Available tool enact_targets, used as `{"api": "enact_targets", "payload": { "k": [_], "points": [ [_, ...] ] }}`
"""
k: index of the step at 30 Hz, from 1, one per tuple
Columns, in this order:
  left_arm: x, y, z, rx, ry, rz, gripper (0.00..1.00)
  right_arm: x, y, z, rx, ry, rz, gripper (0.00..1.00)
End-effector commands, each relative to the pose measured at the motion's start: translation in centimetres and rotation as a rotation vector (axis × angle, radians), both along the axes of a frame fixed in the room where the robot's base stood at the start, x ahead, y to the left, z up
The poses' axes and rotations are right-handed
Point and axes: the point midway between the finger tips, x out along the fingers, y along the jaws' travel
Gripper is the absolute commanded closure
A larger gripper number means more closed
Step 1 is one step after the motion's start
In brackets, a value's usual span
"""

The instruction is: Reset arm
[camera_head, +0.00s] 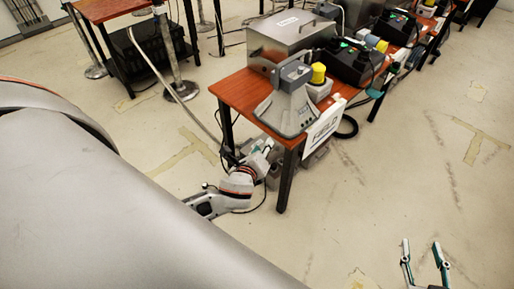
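My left gripper (252,155) is at the left side of the near wooden table (246,91), below the tabletop and close to its front legs. My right gripper (421,256) is at the bottom right, over bare floor. Its two fingers stand apart with nothing between them. A grey desk device, perhaps a paging phone (286,106), stands on the table's near corner. Neither gripper visibly holds anything.
A metal box (290,40), a yellow-topped part (318,73) and a black case (352,62) crowd the table. A white sign (325,126) hangs on its front edge. Another table (108,8) and a metal post (180,88) stand behind at left. The right floor is clear.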

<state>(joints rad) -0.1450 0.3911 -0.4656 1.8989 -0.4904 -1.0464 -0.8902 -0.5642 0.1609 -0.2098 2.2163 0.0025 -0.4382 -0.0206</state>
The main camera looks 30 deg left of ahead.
Motion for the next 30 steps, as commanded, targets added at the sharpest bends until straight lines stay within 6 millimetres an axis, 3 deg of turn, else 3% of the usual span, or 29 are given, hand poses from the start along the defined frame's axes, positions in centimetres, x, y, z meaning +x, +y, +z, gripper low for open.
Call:
{"api": "enact_targets", "payload": {
  "k": [17,20,23,27,30],
  "points": [
    [-0.1,-0.1,-0.2,-0.010,0.002,0.001,0.69,0.0,0.0,0.0,0.000,0.001,0.000,0.60],
    [-0.9,-0.8,-1.3,-0.088,0.012,0.009,0.69,-0.3,0.0,-0.8,0.002,0.014,-0.001,0.60],
    [-3.3,-2.7,-4.0,-0.320,0.041,0.046,0.69,-1.0,0.0,-2.8,0.007,0.050,-0.003,0.60],
    [-9.0,-7.0,-8.4,-0.877,0.094,0.205,0.69,-3.0,0.1,-7.5,0.022,0.137,-0.011,0.60],
    [-12.9,-9.4,-9.9,-1.283,0.107,0.377,0.69,-4.7,0.1,-10.8,0.034,0.198,-0.018,0.60]
  ]
}}
